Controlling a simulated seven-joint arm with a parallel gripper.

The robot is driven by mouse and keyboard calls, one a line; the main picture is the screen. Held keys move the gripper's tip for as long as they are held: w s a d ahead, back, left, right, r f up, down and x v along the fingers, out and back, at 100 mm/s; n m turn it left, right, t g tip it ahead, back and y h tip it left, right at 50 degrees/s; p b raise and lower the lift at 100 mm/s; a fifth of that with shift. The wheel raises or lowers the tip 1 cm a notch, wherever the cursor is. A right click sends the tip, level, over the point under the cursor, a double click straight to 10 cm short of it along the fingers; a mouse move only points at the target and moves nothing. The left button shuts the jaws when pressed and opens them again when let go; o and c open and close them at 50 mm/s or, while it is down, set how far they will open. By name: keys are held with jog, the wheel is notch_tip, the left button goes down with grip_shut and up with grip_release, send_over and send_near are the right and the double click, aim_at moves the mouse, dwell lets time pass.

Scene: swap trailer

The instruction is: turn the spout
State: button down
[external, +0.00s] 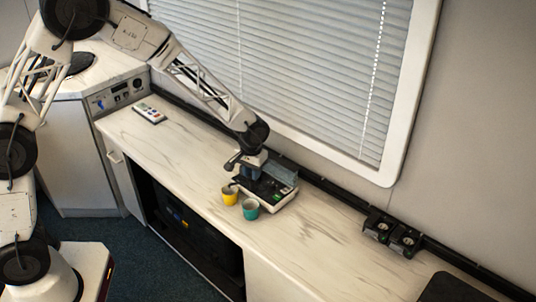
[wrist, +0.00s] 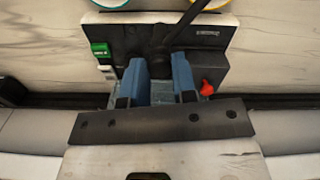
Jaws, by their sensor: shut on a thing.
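A small white machine (external: 284,205) with a black top stands on the counter against the wall. In the wrist view its black top (wrist: 215,57) carries a green switch (wrist: 100,50) and a red knob (wrist: 207,88). A thin dark spout (wrist: 184,24) runs from between my fingers toward the cups. My gripper (wrist: 161,80), above the machine in the external view (external: 251,172), is shut on the spout's base, which the blue fingers mostly hide. A yellow cup (external: 230,197) and a teal cup (external: 250,210) stand in front of the machine. Only their rims show in the wrist view.
A long marbled counter (external: 340,248) runs along the wall under a blind. A white keypad (external: 149,114) lies at its left end. Black wall units (external: 391,234) and a dark pad (external: 455,290) are at the right. Bare counter lies on both sides of the machine.

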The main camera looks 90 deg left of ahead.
jog(key=shift+m, duration=0.5)
jog(key=c, duration=0.9)
grip_release()
jog(key=shift+r, duration=0.15)
jog(key=shift+r, duration=3.8)
